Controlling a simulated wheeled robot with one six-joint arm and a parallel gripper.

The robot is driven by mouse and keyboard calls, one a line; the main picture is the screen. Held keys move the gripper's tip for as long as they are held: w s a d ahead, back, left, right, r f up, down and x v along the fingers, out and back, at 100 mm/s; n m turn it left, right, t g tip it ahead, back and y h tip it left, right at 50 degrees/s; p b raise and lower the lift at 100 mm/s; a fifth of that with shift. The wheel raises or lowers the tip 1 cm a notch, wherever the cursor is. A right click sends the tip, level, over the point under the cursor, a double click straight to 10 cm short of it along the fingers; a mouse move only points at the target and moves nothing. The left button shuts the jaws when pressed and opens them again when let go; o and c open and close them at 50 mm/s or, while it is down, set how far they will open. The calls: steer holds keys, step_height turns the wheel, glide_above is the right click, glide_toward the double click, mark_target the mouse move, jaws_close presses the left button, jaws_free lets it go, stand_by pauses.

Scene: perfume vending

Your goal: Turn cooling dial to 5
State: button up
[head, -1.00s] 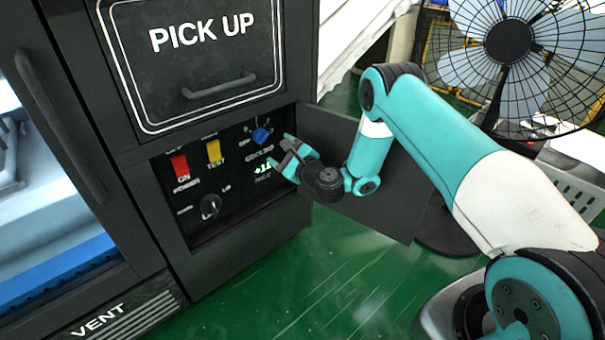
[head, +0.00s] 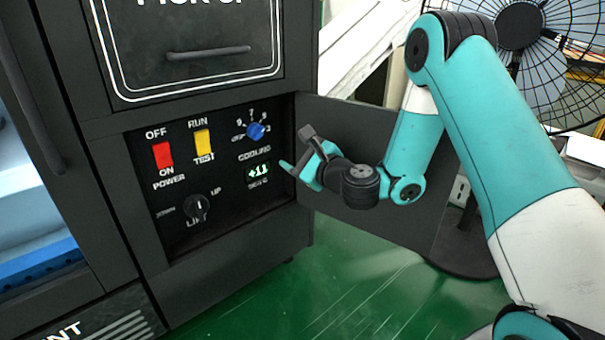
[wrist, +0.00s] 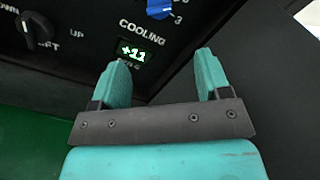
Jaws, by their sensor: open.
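The blue cooling dial (head: 256,131) is at the upper right of the control panel, with numbers around it. Its exact setting is too small to read surely. In the wrist view the dial (wrist: 159,9) shows only in part at the top edge, near a 3. The green display (head: 258,171) below the dial reads about +11, and it also shows in the wrist view (wrist: 134,53). My gripper (head: 297,152) is open and empty, to the right of and below the dial, apart from it. Its two teal fingers (wrist: 160,72) point toward the panel.
A red power switch (head: 163,155), a yellow run/test switch (head: 203,143) and a black lift knob (head: 198,207) share the panel. The open panel door (head: 335,125) stands at right behind my gripper. A pick-up hatch (head: 200,70) is above. A fan (head: 540,60) stands behind.

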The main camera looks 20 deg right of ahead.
steer(key=shift+b+v, duration=0.45)
steer(key=shift+v, duration=0.35)
steer(key=shift+a+r, duration=0.1)
steer(key=s+a+r+n+g+y+p, duration=0.3)
steer(key=s+a+r+n+g, duration=0.25)
steer(key=a+n, duration=0.3)
steer(key=s+a+r+n+g+y+p, duration=0.2)
steer(key=s+a+r+n+g+y, duration=0.25)
steer(key=s+a+n, duration=0.35)
steer(key=s+d+r+n+g+h+p, duration=0.3)
steer(key=s+d+n+g+h+p, duration=0.15)
steer(key=s+n, duration=0.45)
steer(key=s+d+r+n+g+h+p, duration=0.3)
steer(key=s+n+h, duration=0.25)
steer(key=s, duration=0.55)
step_height(320, 180, up, 36)
steer(key=y+p, duration=0.1)
steer(key=p, duration=3.5)
steer(key=shift+w+a, duration=0.15)
steer(key=shift+a, duration=0.1)
